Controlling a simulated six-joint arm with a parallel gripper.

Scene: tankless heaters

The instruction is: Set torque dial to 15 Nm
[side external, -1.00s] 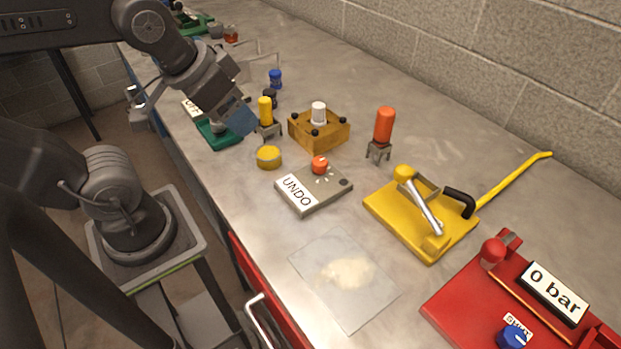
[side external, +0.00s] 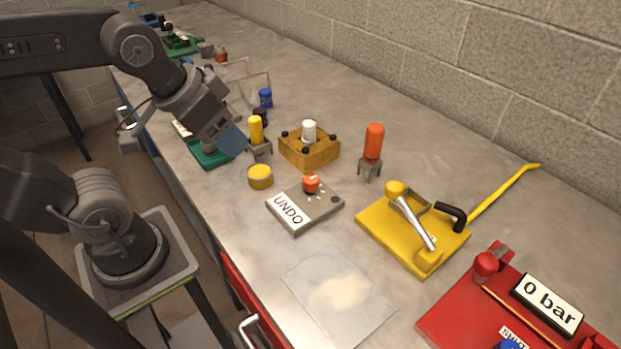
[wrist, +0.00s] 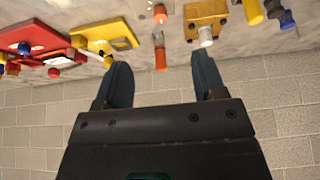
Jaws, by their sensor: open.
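A grey box labelled UNDO (side external: 304,205) lies on the bench, with a round orange-red knob (side external: 311,184) and pale tick marks beside it. It looks like the torque dial, but no numbers are readable. In the wrist view the orange-red knob (wrist: 160,13) shows small at the top edge. My gripper (side external: 233,140) is left of and behind the box, above the bench near a green base, apart from the knob. In the wrist view my gripper (wrist: 162,65) has its two fingers spread with nothing between them.
A yellow cap (side external: 260,176), a yellow-handled tool (side external: 256,130), a wooden block (side external: 309,152) and an orange-handled tool (side external: 373,143) stand around the box. A yellow clamp (side external: 385,235) and a red "0 bar" unit (side external: 455,320) lie to the right. A clear sheet (side external: 338,315) lies in front.

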